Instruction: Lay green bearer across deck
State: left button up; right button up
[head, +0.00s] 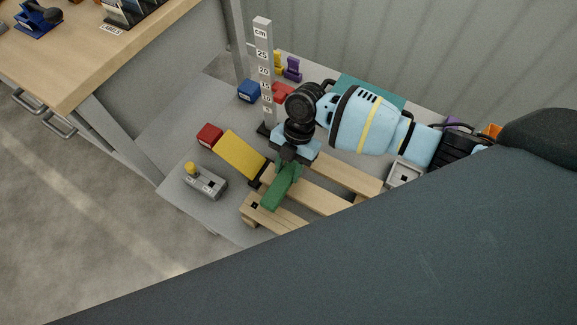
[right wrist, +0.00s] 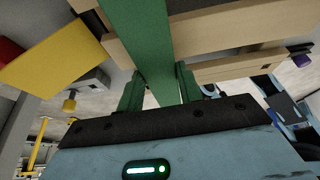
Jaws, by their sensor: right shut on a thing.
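The green bearer (head: 280,187) is a long flat bar held in my right gripper (head: 289,167), over the pale wooden slatted deck (head: 325,196). In the right wrist view the bearer (right wrist: 142,45) runs away between the two fingers (right wrist: 157,85), which are shut on it. It crosses over the deck slats (right wrist: 230,30); I cannot tell whether it touches them. Part of the deck is hidden by a large dark shape at the front. My left gripper is not in view.
A yellow plate (head: 240,153) leans beside the deck's left end. A red block (head: 209,135), blue block (head: 249,91) and grey control box with yellow knob (head: 206,183) are on the table. A height scale (head: 264,70) stands behind.

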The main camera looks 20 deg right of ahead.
aim_at(294, 162)
dwell(0.5)
jog(key=shift+f+b, duration=0.65)
jog(key=shift+f, duration=0.4)
jog(key=o, duration=1.1)
jog(key=shift+d+r, duration=0.1)
jog(key=shift+r, duration=0.05)
jog(key=v, duration=0.6)
jog(key=shift+w+d+r+p, duration=0.1)
jog(key=shift+r+p, duration=0.05)
jog(key=shift+p, duration=0.15)
jog(key=shift+w+d+r, duration=0.1)
jog(key=shift+d+r, duration=0.05)
jog(key=shift+r, duration=0.35)
